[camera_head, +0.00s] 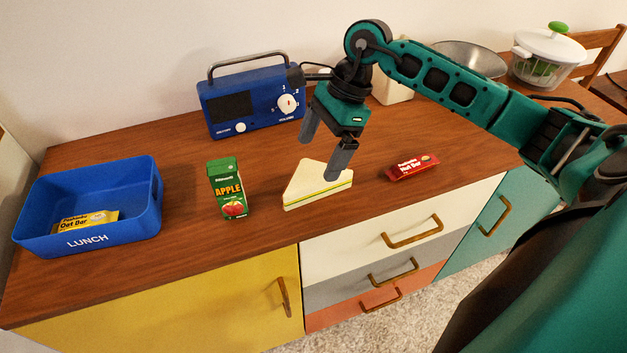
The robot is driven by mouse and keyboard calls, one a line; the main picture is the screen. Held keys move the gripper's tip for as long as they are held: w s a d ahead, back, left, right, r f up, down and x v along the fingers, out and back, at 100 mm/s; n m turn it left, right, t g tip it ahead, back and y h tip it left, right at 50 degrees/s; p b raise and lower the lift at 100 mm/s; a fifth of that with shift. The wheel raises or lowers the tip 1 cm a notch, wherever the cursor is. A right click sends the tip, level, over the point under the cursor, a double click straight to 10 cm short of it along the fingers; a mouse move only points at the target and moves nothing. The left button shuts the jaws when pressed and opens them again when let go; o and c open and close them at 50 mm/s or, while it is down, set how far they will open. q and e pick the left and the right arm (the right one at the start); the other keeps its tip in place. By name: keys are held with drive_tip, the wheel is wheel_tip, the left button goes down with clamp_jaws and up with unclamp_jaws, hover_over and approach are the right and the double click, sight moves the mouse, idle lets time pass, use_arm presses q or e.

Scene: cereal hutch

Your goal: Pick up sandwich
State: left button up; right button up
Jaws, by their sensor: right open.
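A triangular sandwich (314,187) with white bread and a thin green filling lies on the wooden cabinet top near its front edge. My right gripper (322,160) is open and points down above the sandwich. One finger overlaps the sandwich's right side in the picture and the other is over its back left. I cannot tell whether the fingers touch it. Nothing is between the fingers that I can make out. My left gripper is not in view.
A blue lunch box (140,222) holding an oat bar (86,221) stands at the left. An apple juice carton (227,188) stands left of the sandwich, and a red nut bar (413,167) lies to the right. A blue radio (251,99) stands behind.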

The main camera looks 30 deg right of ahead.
sight(313, 169)
drive_tip(key=x, duration=0.6)
drive_tip(key=shift+s, duration=0.1)
drive_tip(key=shift+d, duration=0.1)
drive_tip(key=c, duration=0.5)
